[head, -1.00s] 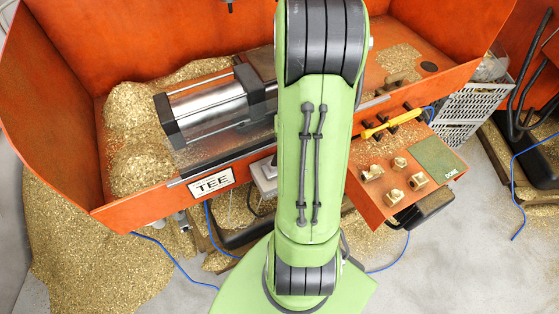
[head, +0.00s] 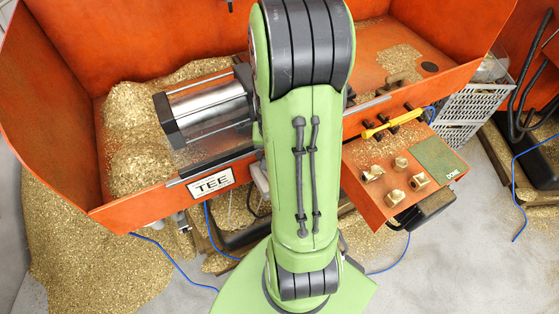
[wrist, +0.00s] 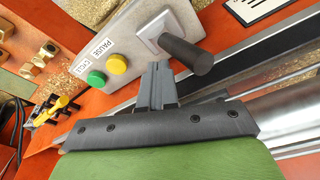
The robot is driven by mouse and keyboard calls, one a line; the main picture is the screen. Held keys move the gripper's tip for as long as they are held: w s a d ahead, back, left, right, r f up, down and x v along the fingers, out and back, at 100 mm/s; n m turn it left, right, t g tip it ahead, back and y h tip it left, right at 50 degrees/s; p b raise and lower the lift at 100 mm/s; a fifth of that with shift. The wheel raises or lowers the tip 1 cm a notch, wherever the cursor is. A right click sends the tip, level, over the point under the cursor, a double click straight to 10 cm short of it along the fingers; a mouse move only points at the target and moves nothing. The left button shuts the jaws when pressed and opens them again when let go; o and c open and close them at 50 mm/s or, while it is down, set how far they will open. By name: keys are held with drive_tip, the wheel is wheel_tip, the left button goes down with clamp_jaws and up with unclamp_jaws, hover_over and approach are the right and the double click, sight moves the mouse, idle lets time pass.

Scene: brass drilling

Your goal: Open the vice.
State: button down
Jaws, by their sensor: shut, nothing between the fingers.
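The vice's silver cylinder (head: 207,104) with dark end blocks lies in the orange tray in the head view. My arm covers its right end and any jaws there. In the wrist view a silver cylinder (wrist: 295,115) runs along the right. A dark lever handle (wrist: 188,54) sticks out of a light switch plate on a grey panel. My gripper (wrist: 157,68) is shut and empty, its fingertips just left of and below the lever handle. I cannot tell whether they touch it. In the head view my gripper is hidden behind my arm.
A green CYCLE button (wrist: 96,78) and a yellow PAUSE button (wrist: 116,64) sit left of the lever. Brass parts (head: 396,195) and a yellow-handled tool (head: 390,124) lie on the orange side shelf (head: 360,152). Brass chips (head: 140,175) heap in the tray's left end.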

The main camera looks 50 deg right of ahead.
wheel_tip(320, 180, up, 9)
drive_tip(key=d+p, duration=0.1)
drive_tip(key=p, duration=0.5)
drive_tip(key=shift+s+d+p, duration=0.25)
drive_tip(key=shift+s+p, duration=0.05)
drive_tip(key=shift+p, duration=0.1)
drive_tip(key=w+a+r+n+t+b, duration=0.2)
drive_tip(key=a+r+n, duration=0.1)
drive_tip(key=a+r, duration=0.4)
drive_tip(key=s+a+r+n+t+b, duration=0.1)
drive_tip(key=s+a+r+n, duration=0.1)
drive_tip(key=a, duration=0.5)
drive_tip(key=s+a+r+n+t+y+b, duration=0.1)
drive_tip(key=s+a+r+n, duration=0.1)
drive_tip(key=s+a+n, duration=0.2)
drive_tip(key=s+a, duration=0.3)
drive_tip(key=shift+a+r+n+y+b, duration=0.3)
drive_tip(key=shift+a+r+n+b, duration=0.05)
drive_tip(key=shift+a+n, duration=0.05)
drive_tip(key=shift+s, duration=0.1)
